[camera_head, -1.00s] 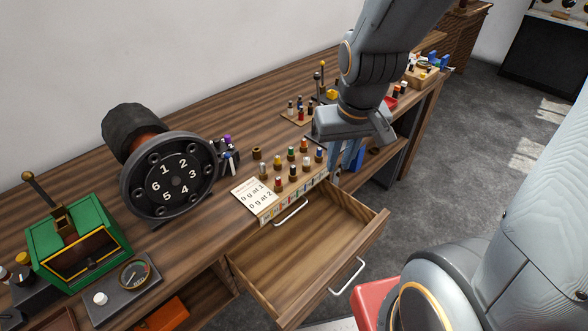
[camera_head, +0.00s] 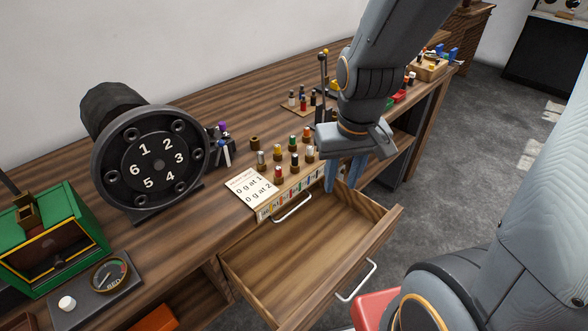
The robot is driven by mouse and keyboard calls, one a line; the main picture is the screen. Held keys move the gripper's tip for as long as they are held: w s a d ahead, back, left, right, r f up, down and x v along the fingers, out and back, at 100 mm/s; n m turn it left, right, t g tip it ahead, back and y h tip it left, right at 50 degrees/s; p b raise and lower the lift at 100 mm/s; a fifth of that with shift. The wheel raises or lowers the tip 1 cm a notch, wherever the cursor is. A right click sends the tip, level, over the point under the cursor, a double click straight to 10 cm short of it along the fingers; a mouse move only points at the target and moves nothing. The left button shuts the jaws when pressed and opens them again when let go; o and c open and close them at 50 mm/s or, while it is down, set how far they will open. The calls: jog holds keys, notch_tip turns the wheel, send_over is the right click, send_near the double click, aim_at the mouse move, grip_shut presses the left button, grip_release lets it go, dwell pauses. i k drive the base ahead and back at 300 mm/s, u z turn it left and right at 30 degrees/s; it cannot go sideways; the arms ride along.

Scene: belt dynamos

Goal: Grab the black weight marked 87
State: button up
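Small weights with coloured tops stand on a wooden rack (camera_head: 287,200) at the desk's front edge. One with a dark, blackish top (camera_head: 294,162) is in the front row, between a red-topped one (camera_head: 278,175) and a white-topped one (camera_head: 310,154). Its marking is too small to read, so I cannot confirm 87. My gripper (camera_head: 344,181) points down beside the rack's right end, its two blue fingers apart with nothing visible between them. It hides the rack's right end.
An open, empty drawer (camera_head: 300,255) juts out below the rack. A card (camera_head: 250,187) lies at the rack's left. A large numbered dial (camera_head: 155,163) stands further left.

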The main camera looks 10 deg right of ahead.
aim_at(294, 156)
jog(key=u, duration=2.6)
jog(key=k, duration=1.45)
jog(key=z, duration=1.1)
jog(key=i, duration=1)
